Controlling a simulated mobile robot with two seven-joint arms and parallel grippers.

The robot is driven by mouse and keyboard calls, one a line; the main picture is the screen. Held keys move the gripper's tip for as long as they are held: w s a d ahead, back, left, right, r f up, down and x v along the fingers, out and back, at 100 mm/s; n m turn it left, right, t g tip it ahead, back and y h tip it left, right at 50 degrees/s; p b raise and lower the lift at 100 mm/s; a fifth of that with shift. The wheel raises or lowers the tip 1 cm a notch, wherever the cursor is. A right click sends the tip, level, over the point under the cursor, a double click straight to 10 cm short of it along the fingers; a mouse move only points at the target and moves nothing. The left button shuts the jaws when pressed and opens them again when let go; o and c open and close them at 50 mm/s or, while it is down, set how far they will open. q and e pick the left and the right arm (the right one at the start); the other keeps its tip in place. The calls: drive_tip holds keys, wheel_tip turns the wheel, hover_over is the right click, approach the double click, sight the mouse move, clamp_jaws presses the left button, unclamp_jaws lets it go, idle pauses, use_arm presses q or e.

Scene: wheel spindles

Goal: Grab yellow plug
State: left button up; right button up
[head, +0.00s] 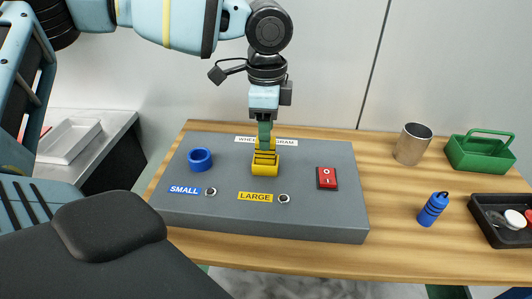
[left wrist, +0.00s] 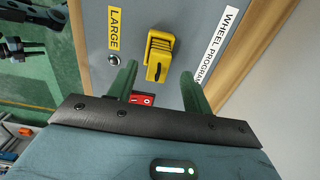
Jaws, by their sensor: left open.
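The yellow plug (head: 265,160) stands in the grey control box above the LARGE label. In the left wrist view the yellow plug (left wrist: 158,55) shows just beyond the fingertips, between their lines. My left gripper (head: 265,138) points down over the plug in the head view, its green fingers overlapping the plug's top. In the left wrist view my left gripper (left wrist: 158,80) has its two green fingers spread apart with nothing between them. My right gripper is not in view.
The grey box (head: 310,215) carries a blue ring socket (head: 200,160) and a red switch (head: 327,178). To the right are a blue plug (head: 433,209), a metal cup (head: 412,144), a green toolbox (head: 481,151) and a black tray (head: 492,233). A wall stands behind.

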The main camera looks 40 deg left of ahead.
use_arm(q)
drive_tip(key=shift+s+f, duration=0.2)
drive_tip(key=shift+f, duration=2.35)
drive_tip(key=c, duration=1.1)
